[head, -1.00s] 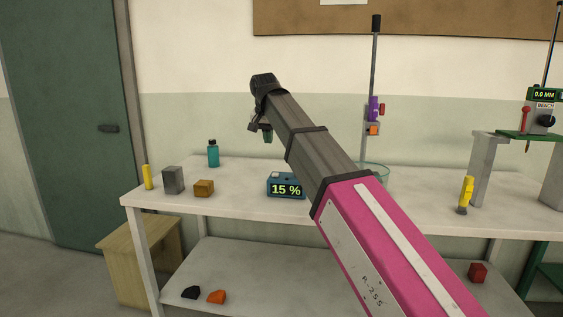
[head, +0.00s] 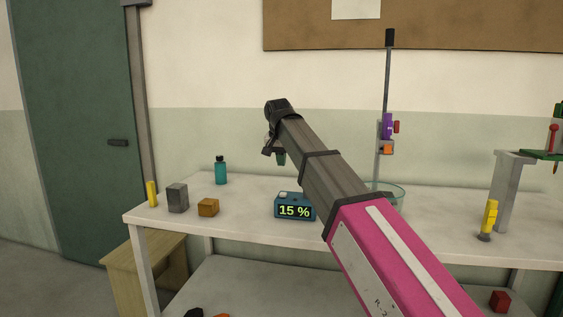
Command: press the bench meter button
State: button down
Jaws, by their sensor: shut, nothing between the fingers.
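My gripper (head: 275,157) hangs from the end of my arm, fingers down, above and slightly left of the box in the picture. It is shut and empty, apart from the box; its exact height and depth are hard to tell.
A teal bottle (head: 221,172), grey block (head: 178,198), brown block (head: 208,207) and yellow cylinder (head: 152,194) stand left. A glass dish (head: 395,193) and gauge rod (head: 387,80) are partly behind my arm. A yellow tool (head: 489,218) and grey stand (head: 508,190) are right.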

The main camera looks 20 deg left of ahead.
aim_at(283, 193)
jog(key=x, duration=0.6)
jog(key=s+x, duration=0.1)
jog(key=x, duration=0.2)
jog(key=shift+w+f, duration=0.15)
jog(key=shift+f, duration=0.95)
